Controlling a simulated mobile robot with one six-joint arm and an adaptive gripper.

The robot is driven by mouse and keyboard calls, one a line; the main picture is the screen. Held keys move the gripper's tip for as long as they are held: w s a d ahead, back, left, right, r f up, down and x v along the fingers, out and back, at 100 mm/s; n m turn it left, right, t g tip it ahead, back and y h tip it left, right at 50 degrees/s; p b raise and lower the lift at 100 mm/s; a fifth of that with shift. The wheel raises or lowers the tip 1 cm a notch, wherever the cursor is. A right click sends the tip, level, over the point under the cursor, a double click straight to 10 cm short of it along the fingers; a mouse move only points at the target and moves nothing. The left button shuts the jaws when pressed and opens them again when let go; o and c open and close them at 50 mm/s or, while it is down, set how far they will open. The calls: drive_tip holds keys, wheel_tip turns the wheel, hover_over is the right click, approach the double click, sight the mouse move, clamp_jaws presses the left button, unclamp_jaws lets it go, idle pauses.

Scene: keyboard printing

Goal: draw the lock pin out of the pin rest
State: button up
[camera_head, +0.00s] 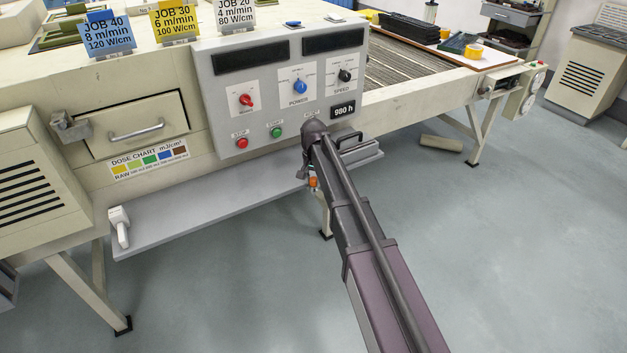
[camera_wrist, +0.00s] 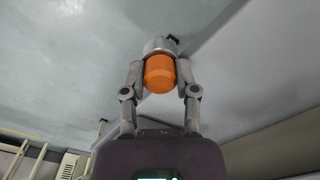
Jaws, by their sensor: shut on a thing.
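In the wrist view, my gripper (camera_wrist: 160,72) has its two fingers closed on either side of an orange knob, which I take for the lock pin's head (camera_wrist: 160,76). A pale grey cylinder (camera_wrist: 157,46), perhaps the pin rest, sits directly beyond the orange part, with a small black piece by it. I cannot tell how deep the pin sits, and its shank is hidden. In the head view, my arm reaches to the shelf below the control panel. A bit of the orange head (camera_head: 313,182) shows there; my gripper (camera_head: 306,172) is mostly hidden by the arm.
The grey shelf (camera_head: 215,208) runs under the machine, with a white handheld device (camera_head: 120,226) at its left end. The control panel (camera_head: 285,90) is just above. Open floor (camera_head: 510,240) lies to the right.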

sight(314, 178)
clamp_jaws()
drive_tip(key=shift+r, duration=0.1)
drive_tip(key=shift+r+p, duration=3.15)
drive_tip(key=shift+p, duration=0.1)
drive_tip(key=shift+r, duration=0.1)
wheel_tip(314, 178, up, 4)
drive_tip(key=p, duration=0.4)
